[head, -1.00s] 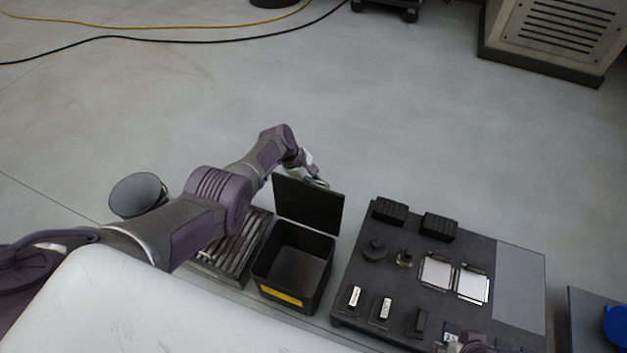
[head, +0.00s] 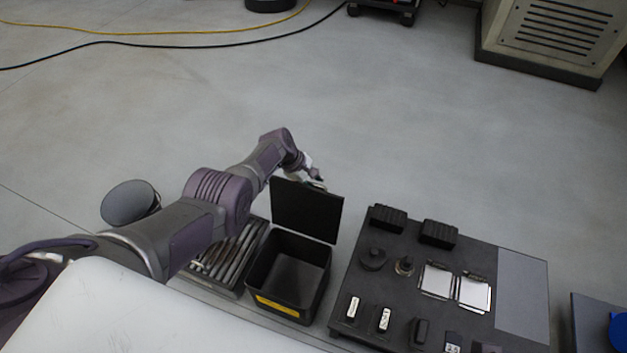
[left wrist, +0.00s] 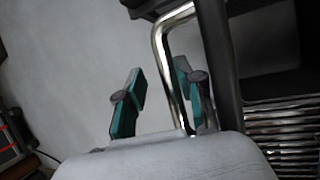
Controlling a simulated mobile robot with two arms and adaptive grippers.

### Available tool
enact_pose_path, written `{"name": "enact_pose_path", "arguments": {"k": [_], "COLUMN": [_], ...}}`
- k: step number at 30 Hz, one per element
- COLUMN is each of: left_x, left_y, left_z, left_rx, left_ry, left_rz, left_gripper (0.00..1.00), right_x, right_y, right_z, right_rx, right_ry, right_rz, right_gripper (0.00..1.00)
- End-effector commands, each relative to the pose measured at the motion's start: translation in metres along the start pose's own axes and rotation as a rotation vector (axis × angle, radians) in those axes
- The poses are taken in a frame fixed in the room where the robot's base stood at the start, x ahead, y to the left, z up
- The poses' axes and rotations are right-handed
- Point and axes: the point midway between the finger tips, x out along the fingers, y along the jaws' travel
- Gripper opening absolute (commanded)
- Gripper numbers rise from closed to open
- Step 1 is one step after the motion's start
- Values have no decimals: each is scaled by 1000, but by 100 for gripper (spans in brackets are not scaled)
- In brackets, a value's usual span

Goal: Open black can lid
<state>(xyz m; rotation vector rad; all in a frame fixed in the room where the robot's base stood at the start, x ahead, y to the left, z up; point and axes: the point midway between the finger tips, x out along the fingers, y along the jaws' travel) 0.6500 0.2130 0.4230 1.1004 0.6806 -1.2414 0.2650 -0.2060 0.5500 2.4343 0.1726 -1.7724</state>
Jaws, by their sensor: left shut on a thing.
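The black can (head: 262,288) is an open-topped box with a yellow label on its front. Its flat black lid (head: 306,210) stands raised at the back edge, and the empty-looking inside shows. My left gripper (head: 316,185) is at the lid's upper edge, partly hidden behind it. In the left wrist view, the teal-padded fingers of my left gripper (left wrist: 160,98) are on either side of a shiny bent metal handle (left wrist: 163,58), beside a dark panel edge. The exact finger contact is hard to see. My right gripper is not in view.
A slatted tray (head: 225,262) sits left of the can, with a grey round bin (head: 128,203) beyond it. A dark table (head: 395,290) with several small parts stands to the right. A white surface (head: 150,310) fills the lower left.

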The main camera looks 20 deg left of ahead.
Motion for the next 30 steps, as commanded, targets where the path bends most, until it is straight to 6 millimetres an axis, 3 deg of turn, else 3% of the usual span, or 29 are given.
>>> {"name": "enact_pose_path", "arguments": {"k": [17,26,30], "left_x": [-4,-33,-58], "left_y": [0,3,6], "left_z": [-2,-3,-2], "left_rx": [0,2,2], "left_ry": [3,7,7], "left_rz": [0,9,15], "left_gripper": [25,25,25], "right_x": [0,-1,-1], "right_y": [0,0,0], "right_z": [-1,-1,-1], "right_rx": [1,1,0], "right_ry": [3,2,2], "right_rz": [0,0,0], "right_gripper": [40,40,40]}}
